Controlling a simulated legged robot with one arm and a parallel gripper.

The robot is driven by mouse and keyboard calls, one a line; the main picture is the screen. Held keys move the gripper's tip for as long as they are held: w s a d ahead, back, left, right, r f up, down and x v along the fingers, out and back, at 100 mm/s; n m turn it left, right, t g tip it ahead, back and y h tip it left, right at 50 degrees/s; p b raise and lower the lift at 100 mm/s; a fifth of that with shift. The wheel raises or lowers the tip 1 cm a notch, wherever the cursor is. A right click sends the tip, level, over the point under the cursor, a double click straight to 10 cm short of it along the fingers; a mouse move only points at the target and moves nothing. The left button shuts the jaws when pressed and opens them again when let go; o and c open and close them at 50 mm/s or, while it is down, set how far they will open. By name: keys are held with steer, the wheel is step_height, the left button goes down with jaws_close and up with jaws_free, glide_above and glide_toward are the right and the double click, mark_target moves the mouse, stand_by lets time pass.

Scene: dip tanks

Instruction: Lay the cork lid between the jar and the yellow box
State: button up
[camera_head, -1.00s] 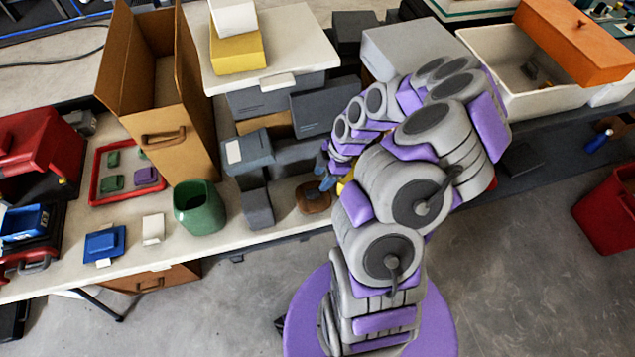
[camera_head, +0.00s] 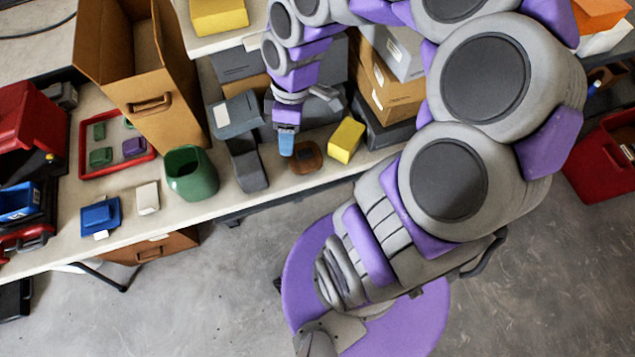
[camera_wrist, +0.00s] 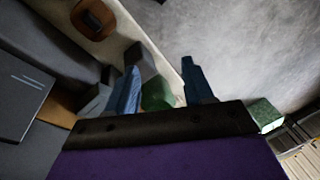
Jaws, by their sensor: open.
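A brown rounded piece with a dark centre, likely the cork lid (camera_head: 306,158), lies near the table's front edge. It also shows at the top left of the wrist view (camera_wrist: 88,28). The yellow box (camera_head: 346,140) stands just right of it. The green open-topped vessel, likely the jar (camera_head: 191,173), stands further left, past a grey block. A green part, likely the same vessel, shows between my fingers in the wrist view (camera_wrist: 157,92). My gripper (camera_head: 286,143) is open with blue fingers, near the brown piece and slightly left of it. I see nothing held.
A grey block (camera_head: 250,170) stands between the jar and the brown piece. Grey bins and a brown carton (camera_head: 390,90) stand behind. A red tray (camera_head: 85,165), blue box (camera_head: 100,216) and pale block (camera_head: 147,198) are on the left. The table's front edge is close.

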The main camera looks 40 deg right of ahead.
steer(key=s+a+r+m, duration=0.1)
steer(key=s+r+m, duration=0.1)
steer(key=s, duration=0.3)
steer(key=s+a+r+m+h, duration=0.1)
steer(key=s+r+m, duration=0.1)
steer(key=s+m, duration=0.2)
steer(key=s+a+r+m+h, duration=0.1)
steer(key=s+r+m, duration=0.1)
steer(key=s, duration=0.5)
steer(key=shift+a+r+m+g, duration=0.25)
steer(key=shift+a+m+g, duration=0.15)
steer(key=shift+m, duration=0.5)
